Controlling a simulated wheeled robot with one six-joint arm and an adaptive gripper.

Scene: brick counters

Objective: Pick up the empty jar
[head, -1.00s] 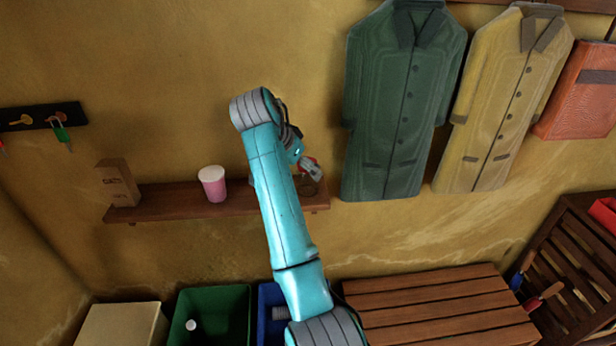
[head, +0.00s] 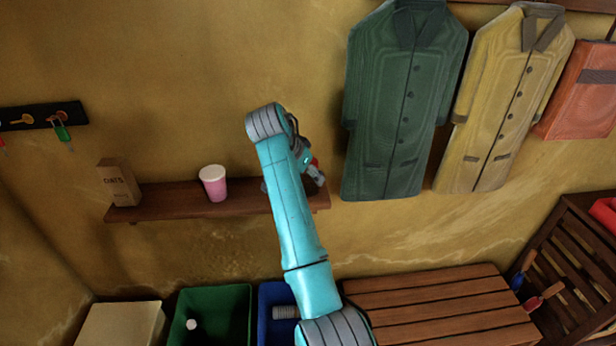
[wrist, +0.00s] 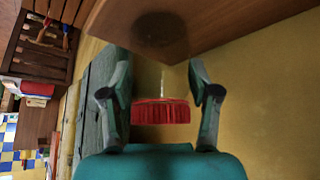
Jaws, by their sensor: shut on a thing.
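The empty jar (wrist: 161,76) is clear glass with a red ribbed lid (wrist: 160,111), between my two fingers in the wrist view. My gripper (wrist: 160,88) is shut on the jar's sides. Its far end shows as a dark round patch against the wooden shelf (wrist: 215,22); I cannot tell whether it touches the shelf. In the head view my gripper (head: 316,176) is at the right end of the shelf (head: 165,206), and a bit of the red lid (head: 315,162) shows. My arm hides most of the jar there.
A pink cup with a white lid (head: 214,184) and an oats box (head: 118,183) stand on the shelf to the left. A green coat (head: 400,110) hangs close right of my gripper. Bins, green (head: 232,305) and blue (head: 268,300), and a slatted bench (head: 430,305) are below.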

